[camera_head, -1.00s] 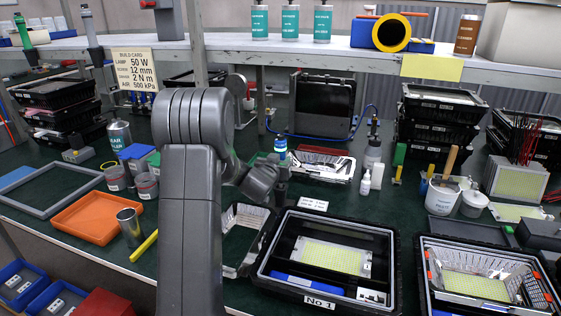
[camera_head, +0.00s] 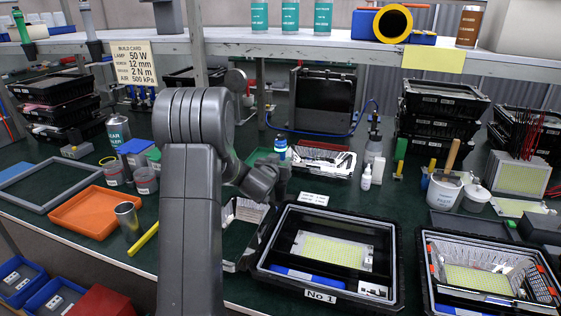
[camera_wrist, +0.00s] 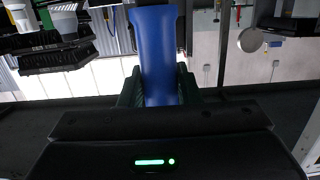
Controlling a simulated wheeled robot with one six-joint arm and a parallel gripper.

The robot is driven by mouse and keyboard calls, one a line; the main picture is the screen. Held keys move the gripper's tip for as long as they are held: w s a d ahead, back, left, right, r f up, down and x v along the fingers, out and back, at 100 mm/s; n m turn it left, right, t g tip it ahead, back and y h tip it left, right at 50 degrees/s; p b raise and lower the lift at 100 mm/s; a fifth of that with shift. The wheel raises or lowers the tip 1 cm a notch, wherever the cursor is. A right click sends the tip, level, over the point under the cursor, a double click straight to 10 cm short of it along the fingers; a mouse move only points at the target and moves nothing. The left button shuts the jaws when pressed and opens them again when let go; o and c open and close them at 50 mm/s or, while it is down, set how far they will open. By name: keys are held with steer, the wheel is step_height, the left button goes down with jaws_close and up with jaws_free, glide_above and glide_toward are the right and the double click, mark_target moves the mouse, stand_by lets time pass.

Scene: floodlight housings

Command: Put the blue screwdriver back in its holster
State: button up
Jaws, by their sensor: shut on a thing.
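The blue screwdriver (camera_wrist: 158,55) shows in the wrist view as a smooth blue handle, wider at its far end, running between the jaws. My gripper (camera_wrist: 158,92) is shut on this handle. The screwdriver's shaft and tip are hidden. In the head view, my wrist is over the middle of the bench, left of and behind the No 1 case. A small blue and white piece (camera_head: 281,148) shows just above it; I cannot tell whether it is the held handle. I cannot pick out the holster for certain in either view.
The open No 1 case (camera_head: 386,300) stands in front, with another open case (camera_head: 428,290) at right. A white tray of parts (camera_head: 325,160), a dropper bottle (camera_head: 366,178) and a pot (camera_head: 443,195) lie behind. The shelf edge (camera_head: 330,47) crosses above. An orange tray (camera_head: 100,212) is at left.

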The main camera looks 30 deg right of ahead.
steer(key=shift+f+b, duration=0.5)
steer(key=shift+f, duration=0.15)
steer(key=o, duration=1.1)
steer(key=shift+o, duration=0.2)
steer(key=shift+f, duration=0.1)
steer(key=v, duration=1.4)
steer(key=shift+b, duration=0.45)
